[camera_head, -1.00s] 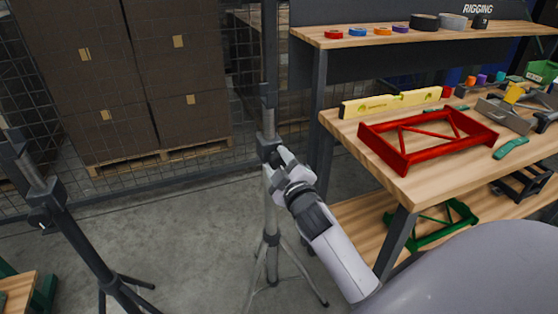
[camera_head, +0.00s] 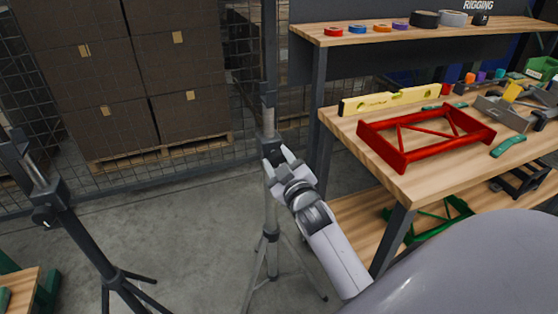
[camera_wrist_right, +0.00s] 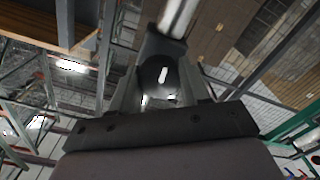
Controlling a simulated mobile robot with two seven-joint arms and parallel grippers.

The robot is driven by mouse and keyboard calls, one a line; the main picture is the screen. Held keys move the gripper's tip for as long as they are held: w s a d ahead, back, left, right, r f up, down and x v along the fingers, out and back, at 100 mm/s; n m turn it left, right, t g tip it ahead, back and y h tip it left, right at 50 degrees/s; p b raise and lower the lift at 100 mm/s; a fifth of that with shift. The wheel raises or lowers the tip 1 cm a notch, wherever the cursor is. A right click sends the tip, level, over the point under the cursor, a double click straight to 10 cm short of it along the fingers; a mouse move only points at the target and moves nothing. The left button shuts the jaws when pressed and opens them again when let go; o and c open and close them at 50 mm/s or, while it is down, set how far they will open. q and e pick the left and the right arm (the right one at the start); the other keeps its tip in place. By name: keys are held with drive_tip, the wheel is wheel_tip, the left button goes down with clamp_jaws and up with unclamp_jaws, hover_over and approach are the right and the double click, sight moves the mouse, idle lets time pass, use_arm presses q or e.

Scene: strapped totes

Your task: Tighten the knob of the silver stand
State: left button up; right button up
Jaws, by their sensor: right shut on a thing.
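The silver stand (camera_head: 271,212) stands upright on its tripod legs in the middle of the head view, with a dark clamp collar (camera_head: 268,144) on its pole. My right gripper (camera_head: 278,157) reaches up to the collar from the lower right, and its fingers are shut on the knob there. In the right wrist view the dark round knob (camera_wrist_right: 158,76) with a white mark sits between the two fingers, below the silver pole (camera_wrist_right: 178,16). In the head view the fingers mostly hide the knob. My left gripper is not in view.
A black stand (camera_head: 82,240) with its own knob is at the left. A wooden workbench (camera_head: 440,170) with a red frame (camera_head: 428,138) and a yellow level (camera_head: 390,101) is close on the right. Boxes (camera_head: 115,75) stand behind a mesh fence. Floor between the stands is clear.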

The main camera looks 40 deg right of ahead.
drive_tip(key=shift+a, duration=0.1)
drive_tip(key=o, duration=1.1)
drive_tip(key=shift+c, duration=0.2)
drive_tip(key=v, duration=0.7)
drive_tip(key=s+a+f+g+y+p, duration=0.3)
drive_tip(key=s+a+f, duration=0.3)
drive_tip(key=s, duration=0.3)
drive_tip(key=s+a+f+m+g+y+p, duration=0.1)
drive_tip(key=s+a+f+g+y+p, duration=0.2)
drive_tip(key=s, duration=0.6)
wheel_tip(320, 180, down, 3)
drive_tip(key=a+p, duration=0.2)
drive_tip(key=a, duration=0.1)
drive_tip(key=shift+g+y, duration=0.3)
drive_tip(key=shift+g, duration=0.1)
